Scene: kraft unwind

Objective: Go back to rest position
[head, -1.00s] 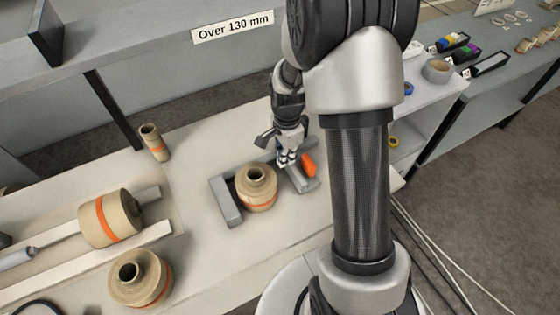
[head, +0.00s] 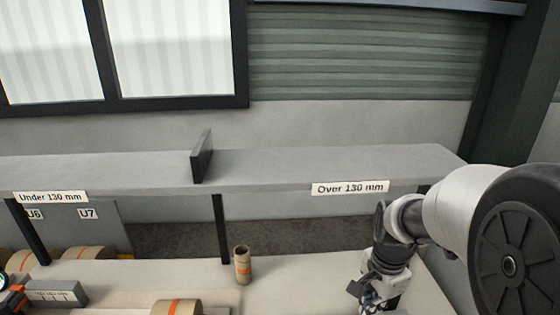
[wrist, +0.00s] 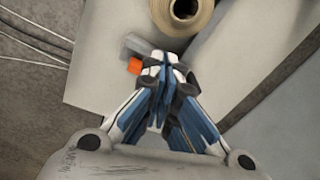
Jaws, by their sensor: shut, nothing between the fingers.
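My gripper (wrist: 163,62) is in the middle of the wrist view, its fingers drawn together with nothing between them. It is above the bench (wrist: 95,85), near its edge. Just past the fingertips are an orange piece (wrist: 134,65) and part of a grey holder (wrist: 136,44). A kraft roll (wrist: 184,10) stands beyond, cut by the top edge. In the head view my arm comes in from the right and the gripper (head: 368,292) shows at the bottom; its fingertips are hard to make out there.
A grey shelf (head: 300,165) with an upright divider (head: 202,157) runs behind the bench, labelled "Under 130 mm" and "Over 130 mm". A small kraft roll (head: 243,265) stands under it. Another roll (head: 176,307) lies at the bottom edge. Dark floor lies beside the bench in the wrist view.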

